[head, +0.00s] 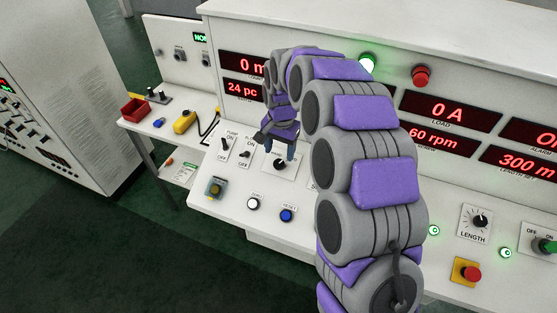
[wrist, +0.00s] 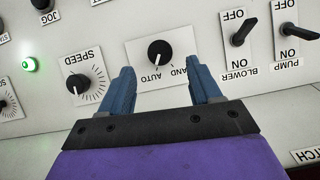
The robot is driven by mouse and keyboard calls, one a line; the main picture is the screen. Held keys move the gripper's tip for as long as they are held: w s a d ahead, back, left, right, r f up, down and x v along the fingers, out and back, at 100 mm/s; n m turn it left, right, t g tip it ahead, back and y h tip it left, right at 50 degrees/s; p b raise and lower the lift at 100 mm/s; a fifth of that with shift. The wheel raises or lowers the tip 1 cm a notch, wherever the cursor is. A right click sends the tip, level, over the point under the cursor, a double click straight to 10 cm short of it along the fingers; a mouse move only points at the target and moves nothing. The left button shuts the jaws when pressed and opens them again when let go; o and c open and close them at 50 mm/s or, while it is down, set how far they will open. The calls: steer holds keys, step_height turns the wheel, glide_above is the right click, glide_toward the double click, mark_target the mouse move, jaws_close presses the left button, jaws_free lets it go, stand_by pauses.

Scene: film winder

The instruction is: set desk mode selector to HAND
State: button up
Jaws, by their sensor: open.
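The desk mode selector (wrist: 160,53) is a round black knob on a white plate, labelled AUTO and HAND. The labels read upside down in the wrist view, and the HAND label is partly hidden by a finger. The knob's pale mark appears to lie toward the AUTO side. In the head view the selector (head: 280,164) sits on the sloping desk just below my gripper (head: 279,146). My gripper's blue fingers (wrist: 162,74) are open and empty, one to each side of the knob in the wrist view. They appear apart from it.
BLOWER (wrist: 244,29) and PUMP (wrist: 284,36) levers stand right of the selector in the wrist view. A SPEED knob (wrist: 78,84) is on its left. White (head: 253,203) and blue (head: 287,215) buttons lie nearer the desk's front edge.

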mark_target(277, 162)
steer(key=shift+a+f, duration=0.2)
steer(key=shift+f, duration=2.4)
steer(key=shift+c, duration=0.3)
steer(key=shift+d, duration=0.1)
steer(key=c, duration=1)
steer(key=shift+w, duration=0.1)
steer(key=shift+r+n, duration=0.1)
steer(key=shift+n, duration=0.2)
steer(key=n+h+p, duration=0.1)
steer(key=n, duration=0.1)
steer(key=n+h+p, duration=0.1)
steer(key=n, duration=0.1)
steer(key=shift+a+g, duration=0.2)
steer(key=shift+g, duration=0.1)
steer(key=n+h+p, duration=0.1)
steer(key=n+h, duration=0.1)
steer(key=n, duration=0.1)
steer(key=shift+a, duration=0.2)
steer(key=shift+a+n+t+h+p, duration=0.1)
steer(key=shift+n+t+h+p, duration=0.5)
steer(key=shift+n, duration=0.9)
